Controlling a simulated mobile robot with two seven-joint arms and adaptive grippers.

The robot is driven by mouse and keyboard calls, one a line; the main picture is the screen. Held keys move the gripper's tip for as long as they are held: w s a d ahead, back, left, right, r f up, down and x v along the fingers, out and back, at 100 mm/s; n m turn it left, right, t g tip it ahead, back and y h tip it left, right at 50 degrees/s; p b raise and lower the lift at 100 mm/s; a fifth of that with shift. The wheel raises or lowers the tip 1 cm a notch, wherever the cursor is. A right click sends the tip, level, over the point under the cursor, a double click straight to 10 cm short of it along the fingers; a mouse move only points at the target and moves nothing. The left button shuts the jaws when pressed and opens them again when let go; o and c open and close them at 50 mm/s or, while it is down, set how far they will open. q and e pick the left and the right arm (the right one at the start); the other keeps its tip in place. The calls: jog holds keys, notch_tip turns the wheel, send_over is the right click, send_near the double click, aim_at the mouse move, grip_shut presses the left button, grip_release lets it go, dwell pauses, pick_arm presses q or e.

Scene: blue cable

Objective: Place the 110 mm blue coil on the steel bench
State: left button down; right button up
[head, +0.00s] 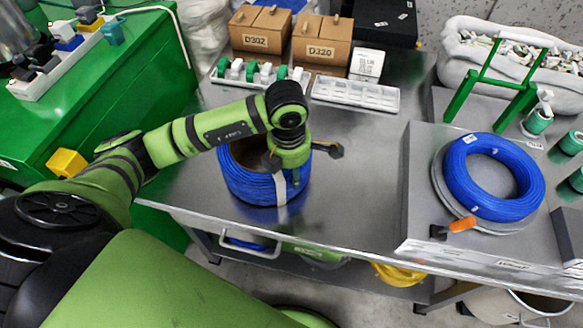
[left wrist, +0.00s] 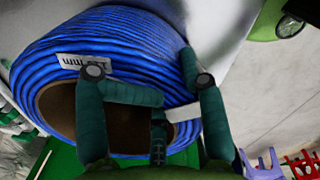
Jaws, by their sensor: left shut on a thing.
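A tall blue coil (head: 250,190) with a brown core and a pale band stands at the front of the steel bench (head: 360,190). I cannot tell whether its underside touches the bench top. My left gripper (head: 283,165) is over the coil's right side and shut on its wall. In the left wrist view the blue coil (left wrist: 120,35) fills the upper left and carries a white label, whose print is too blurred to read surely. There one finger of my left gripper (left wrist: 148,90) lies over the core opening and the other lies along the outer side. My right gripper is out of view.
A second, flatter blue coil (head: 460,185) lies on a raised steel platform (head: 425,200) at right. Cardboard boxes (head: 320,42) and white trays (head: 355,95) line the back. A green cabinet (head: 150,70) stands at left. The bench between coil and platform is clear.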

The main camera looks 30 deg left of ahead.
pick_arm(q)
jog(key=shift+r, duration=0.1)
jog(key=shift+c, duration=2.1)
grip_release()
jog(key=shift+s, duration=0.1)
notch_tip(320, 180, up, 12)
jog(key=shift+s+b, duration=0.35)
jog(key=shift+b, duration=0.05)
